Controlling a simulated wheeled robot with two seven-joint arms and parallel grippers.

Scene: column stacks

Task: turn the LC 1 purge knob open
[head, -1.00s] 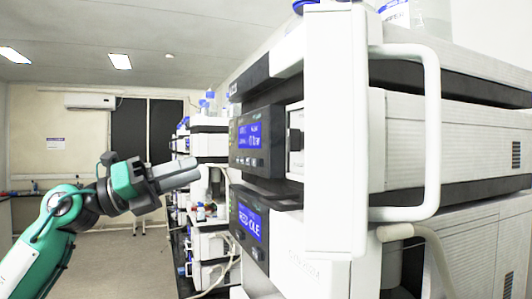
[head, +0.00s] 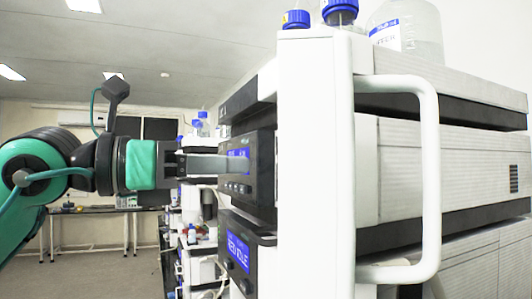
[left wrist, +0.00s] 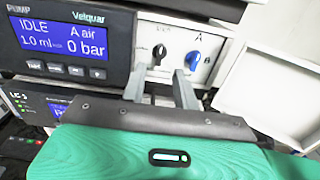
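In the left wrist view a pump module (left wrist: 70,42) shows "IDLE", "A air" and "0 bar" on a blue screen. On the pale panel to its right are a black knob (left wrist: 160,53) and a blue knob (left wrist: 192,58). I cannot tell from the labels which one is the purge knob. My left gripper (left wrist: 160,74) is open and looks empty, its fingers apart. The black knob shows between and above the fingertips; the blue knob is right of the right finger. In the head view the left gripper (head: 250,163) reaches across the pump front; the knobs are hidden there.
A white upright panel (head: 316,170) with a large white handle (head: 430,180) stands right of the gripper. Blue-capped bottles (head: 341,12) stand on top of the stack. A second module (head: 240,250) with a blue screen sits below. Open floor lies at the left.

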